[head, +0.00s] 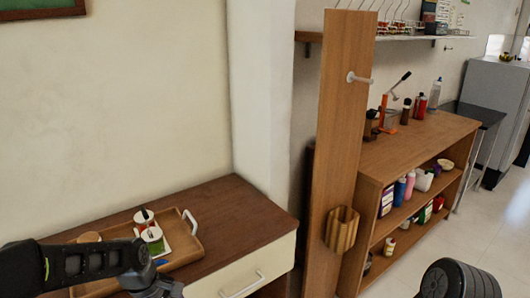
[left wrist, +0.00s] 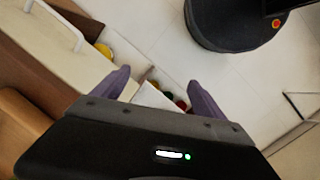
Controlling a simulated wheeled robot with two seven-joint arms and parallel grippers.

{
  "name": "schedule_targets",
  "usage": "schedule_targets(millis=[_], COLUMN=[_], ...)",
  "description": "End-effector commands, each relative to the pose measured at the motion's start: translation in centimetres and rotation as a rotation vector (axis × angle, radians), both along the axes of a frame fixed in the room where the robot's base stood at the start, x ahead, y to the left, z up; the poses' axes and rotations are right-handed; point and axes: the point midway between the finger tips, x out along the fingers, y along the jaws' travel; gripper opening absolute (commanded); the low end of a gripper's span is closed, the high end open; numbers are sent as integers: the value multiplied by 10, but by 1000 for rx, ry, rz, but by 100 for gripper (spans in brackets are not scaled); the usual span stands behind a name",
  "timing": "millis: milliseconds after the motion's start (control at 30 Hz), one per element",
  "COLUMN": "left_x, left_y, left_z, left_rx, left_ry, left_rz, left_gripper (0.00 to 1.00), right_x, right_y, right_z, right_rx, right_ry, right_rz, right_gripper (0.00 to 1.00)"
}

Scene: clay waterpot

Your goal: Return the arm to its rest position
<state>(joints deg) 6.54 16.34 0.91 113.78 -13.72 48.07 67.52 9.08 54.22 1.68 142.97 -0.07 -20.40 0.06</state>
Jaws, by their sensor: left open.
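My left arm comes in from the lower left in the head view, and its end is cut off by the bottom edge. The left gripper shows in the left wrist view (left wrist: 162,88), with two purple fingers spread apart. Nothing is held between them; the floor and some small coloured items show beyond the gap. In the head view a wooden tray (head: 190,248) lies on the desk (head: 235,215), partly hidden by my arm. I cannot make out a clay waterpot. My right gripper is not in view.
A cream drawer front (head: 255,268) with a white handle is below the desk top. A tall wooden panel (head: 340,120) with a peg and a wooden holder (head: 342,229) stands right of the desk. A low shelf (head: 420,145) holds bottles. Pale floor (head: 508,215) is clear at right.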

Motion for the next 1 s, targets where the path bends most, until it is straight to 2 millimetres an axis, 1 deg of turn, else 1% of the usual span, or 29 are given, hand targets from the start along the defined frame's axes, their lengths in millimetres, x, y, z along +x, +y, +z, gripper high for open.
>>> schedule_targets(millis=[33,67,100,133,167,200,267,300,400,500,600,700,1000], left_x=[-8,-13,-22,-30,-41,-56,-83,-101,-144,-173,-186,-188,-187], left_y=[-19,-30,-47,-60,-72,-88,-110,-122,-142,-151,-154,-155,-154], left_z=[-33,-52,-78,-98,-118,-142,-174,-192,-222,-236,-241,-243,-242], left_rx=[-29,-46,-72,-90,-108,-130,-152,-161,-164,-152,-141,-136,-134], left_ry=[1,-10,-28,-45,-63,-90,-132,-160,-220,-259,-280,-287,-288], left_rz=[-86,-144,-224,-288,-352,-433,-550,-622,-773,-873,-926,-941,-940], left_gripper=[82,82,82,82,82,82,82,82,82,82,82,82,82], right_x=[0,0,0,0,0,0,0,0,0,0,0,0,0], right_y=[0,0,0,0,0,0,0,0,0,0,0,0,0], right_z=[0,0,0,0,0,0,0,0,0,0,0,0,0], right_rx=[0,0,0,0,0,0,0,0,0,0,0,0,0], right_ry=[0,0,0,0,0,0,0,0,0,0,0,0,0], right_rz=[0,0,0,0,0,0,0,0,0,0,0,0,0], right_gripper=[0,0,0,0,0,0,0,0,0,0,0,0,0])
